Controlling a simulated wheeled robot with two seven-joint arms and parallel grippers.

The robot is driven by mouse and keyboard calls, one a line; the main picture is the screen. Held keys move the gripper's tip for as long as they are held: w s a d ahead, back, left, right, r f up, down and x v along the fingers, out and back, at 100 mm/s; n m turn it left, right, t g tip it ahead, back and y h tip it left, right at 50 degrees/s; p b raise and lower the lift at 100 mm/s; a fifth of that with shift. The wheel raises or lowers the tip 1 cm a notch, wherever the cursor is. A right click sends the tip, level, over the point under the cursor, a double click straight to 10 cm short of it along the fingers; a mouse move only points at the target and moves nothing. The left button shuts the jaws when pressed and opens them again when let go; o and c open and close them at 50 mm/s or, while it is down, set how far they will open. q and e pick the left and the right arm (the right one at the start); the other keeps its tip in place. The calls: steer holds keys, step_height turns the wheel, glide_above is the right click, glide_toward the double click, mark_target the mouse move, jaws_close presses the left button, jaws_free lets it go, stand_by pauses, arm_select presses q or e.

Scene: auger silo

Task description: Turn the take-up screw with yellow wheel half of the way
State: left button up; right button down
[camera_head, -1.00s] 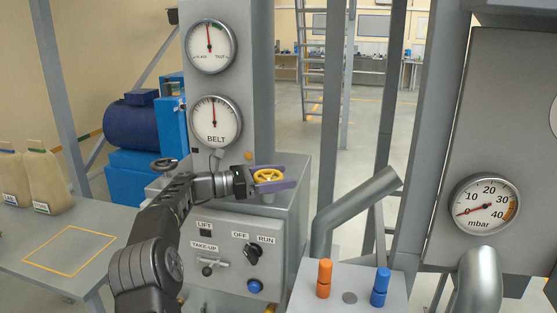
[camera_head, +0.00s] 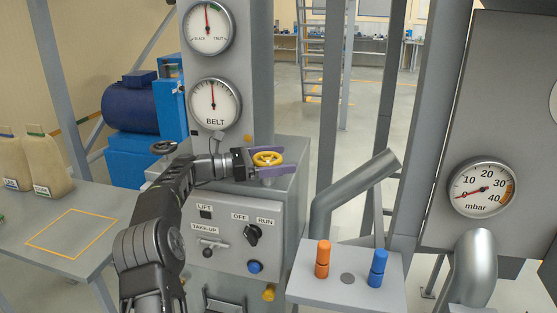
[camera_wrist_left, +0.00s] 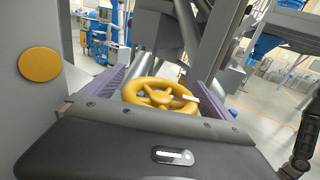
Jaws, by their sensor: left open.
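The yellow wheel (camera_head: 267,158) of the take-up screw sits on top of the grey cabinet (camera_head: 225,225). My left gripper (camera_head: 268,161) is open, with its purple fingers on either side of the wheel. In the left wrist view the yellow wheel (camera_wrist_left: 160,95) lies between the two purple fingers, and its lower edge is hidden behind the gripper body. A gap shows between the wheel and at least the left finger. The cabinet front has a lever marked TAKE-UP (camera_head: 208,243). My right gripper is not in view.
A dial marked BELT (camera_head: 214,105) and another dial (camera_head: 208,27) are on the column behind the wheel. A dark handwheel (camera_head: 163,147) is left of my forearm. Orange (camera_head: 323,259) and blue (camera_head: 378,268) knobs stand on a panel at the right, beside a slanted pipe (camera_head: 350,193).

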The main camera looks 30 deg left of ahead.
mark_target(259, 162)
arm_select(q)
steer(key=v, duration=0.5)
steer(key=shift+s+a, duration=0.15)
steer(key=shift+a, duration=0.1)
steer(key=shift+v, duration=1.15)
